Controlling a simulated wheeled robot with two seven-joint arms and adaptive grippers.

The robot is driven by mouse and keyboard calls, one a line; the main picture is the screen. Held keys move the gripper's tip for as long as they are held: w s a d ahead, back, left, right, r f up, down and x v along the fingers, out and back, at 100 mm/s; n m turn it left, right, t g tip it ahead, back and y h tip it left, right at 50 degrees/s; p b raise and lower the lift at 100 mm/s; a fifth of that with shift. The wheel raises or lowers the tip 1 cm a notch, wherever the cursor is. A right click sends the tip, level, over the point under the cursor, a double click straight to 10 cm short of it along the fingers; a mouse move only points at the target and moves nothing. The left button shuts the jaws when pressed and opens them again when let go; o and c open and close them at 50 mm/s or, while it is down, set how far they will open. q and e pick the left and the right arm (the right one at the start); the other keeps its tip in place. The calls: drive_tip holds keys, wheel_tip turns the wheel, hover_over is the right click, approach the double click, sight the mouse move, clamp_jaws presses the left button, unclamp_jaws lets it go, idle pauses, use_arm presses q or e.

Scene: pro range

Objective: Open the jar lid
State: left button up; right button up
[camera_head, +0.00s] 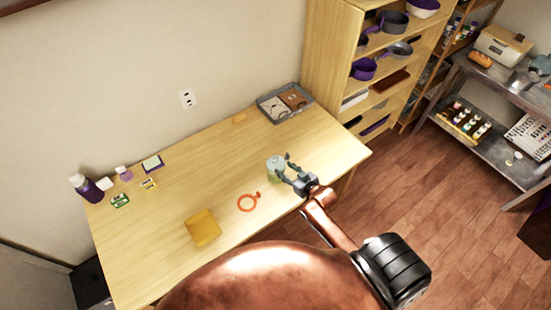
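A small jar (275,162) with a pale greenish body and a grey-green top stands upright on the wooden table, right of its middle. My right gripper (285,167) is at the jar's right side. Its two fingers are spread apart, with the tips at or very near the jar. I cannot tell whether they touch it. The fingers cover part of the jar's right side, and the lid's edge is too small to make out. My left gripper is not in view.
An orange ring-shaped item (248,203) and a yellow square item (203,228) lie left of the jar. A grey tray (264,98) with boxes stands at the back. A purple bottle (87,187) and small items are far left. The table (195,165) is clear between.

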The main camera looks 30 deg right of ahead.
sight(276, 159)
drive_tip(key=shift+w+d+r+t, duration=0.15)
drive_tip(key=shift+w+r, duration=0.1)
drive_tip(key=shift+w, duration=0.25)
drive_tip(key=shift+w+d+r+t, duration=0.1)
drive_tip(key=shift+w+r+t, duration=0.1)
drive_tip(key=shift+w, duration=0.3)
drive_tip(key=x, duration=0.7)
drive_tip(key=shift+a+f+p, duration=0.1)
drive_tip(key=shift+f+p, duration=0.05)
drive_tip(key=shift+p, duration=0.15)
drive_tip(key=shift+c, duration=0.7)
clamp_jaws()
